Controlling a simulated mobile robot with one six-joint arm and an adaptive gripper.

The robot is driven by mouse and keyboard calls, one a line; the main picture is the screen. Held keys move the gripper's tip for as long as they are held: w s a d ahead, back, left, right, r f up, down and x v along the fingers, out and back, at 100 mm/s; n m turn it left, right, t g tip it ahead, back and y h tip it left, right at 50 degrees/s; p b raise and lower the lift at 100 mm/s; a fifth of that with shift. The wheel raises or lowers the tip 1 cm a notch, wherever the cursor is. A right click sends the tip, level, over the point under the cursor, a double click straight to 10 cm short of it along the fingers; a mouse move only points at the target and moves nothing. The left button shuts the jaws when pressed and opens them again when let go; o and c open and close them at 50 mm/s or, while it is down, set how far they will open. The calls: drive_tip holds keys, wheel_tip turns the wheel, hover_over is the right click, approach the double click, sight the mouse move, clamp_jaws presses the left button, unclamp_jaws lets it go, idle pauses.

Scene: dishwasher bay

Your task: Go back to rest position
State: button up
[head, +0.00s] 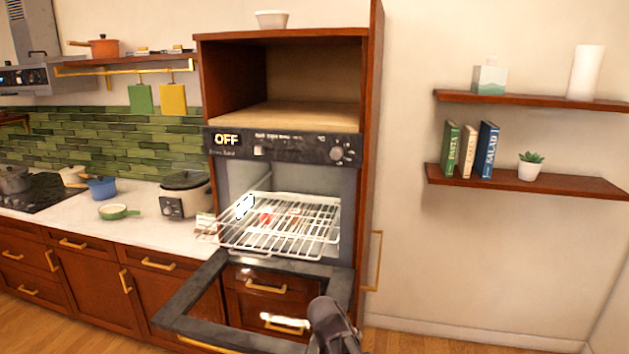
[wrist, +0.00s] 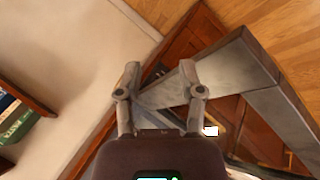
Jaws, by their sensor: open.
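My gripper (wrist: 160,68) shows in the wrist view with its two grey fingers apart and nothing between them. Beyond the fingers are the wall and the dark frame of the open appliance door (wrist: 205,75). In the head view, a dark part of my arm shows at the bottom, in front of the right side of the lowered door (head: 205,275). The fingers cannot be made out there.
A white wire rack (head: 285,245) sticks out of the appliance, with a small red item (head: 266,217) and a white patterned item (head: 244,206) on it. The appliance panel (head: 285,146) reads OFF. Wall shelves (head: 525,183) are at the right. Open floor shows bottom right.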

drive_tip(key=s+d+f+m+g+y, duration=0.2)
drive_tip(key=s+d+m+g+y, duration=0.2)
drive_tip(key=s+d, duration=0.3)
drive_tip(key=shift+s+d+f+y, duration=0.3)
drive_tip(key=shift+s+d+f, duration=0.05)
drive_tip(key=shift+s, duration=0.95)
